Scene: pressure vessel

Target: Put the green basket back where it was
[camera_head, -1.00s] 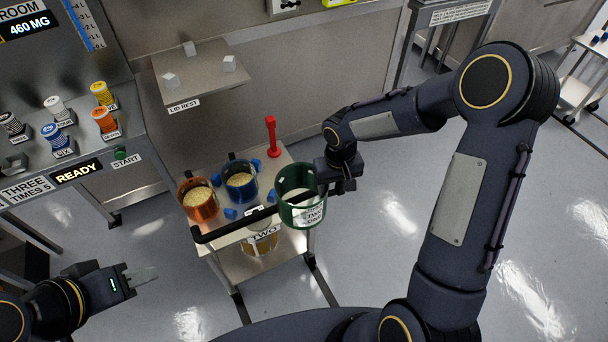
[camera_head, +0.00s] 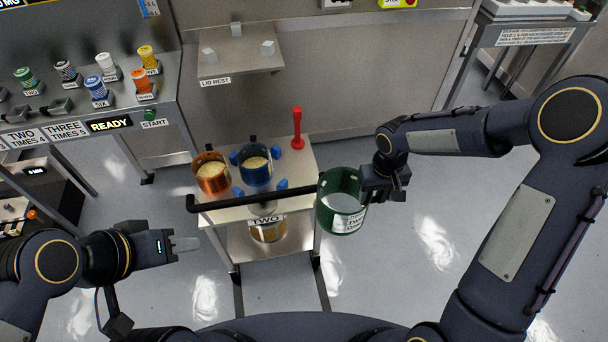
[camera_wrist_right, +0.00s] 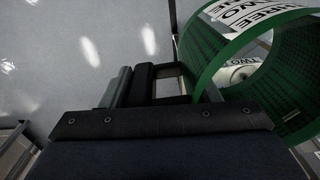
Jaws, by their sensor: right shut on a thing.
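The green basket (camera_head: 341,212) has a white label and hangs at the right side of the small cart. My right gripper (camera_head: 366,188) is shut on it at its right side and holds it in the air, just right of the cart's top. In the right wrist view the green basket (camera_wrist_right: 262,62) shows at the upper right, with the cart seen through it. My left gripper (camera_head: 186,244) is empty at the lower left, away from the basket; its fingers look close together, but I cannot tell whether they are shut.
The cart (camera_head: 305,160) carries a copper basket (camera_head: 211,176) and a blue basket (camera_head: 255,168), both with grain, blue blocks and a red tool (camera_head: 297,130). A black handle bar (camera_head: 240,202) crosses its front. A lid rest shelf (camera_head: 240,65) stands behind. Floor at right is clear.

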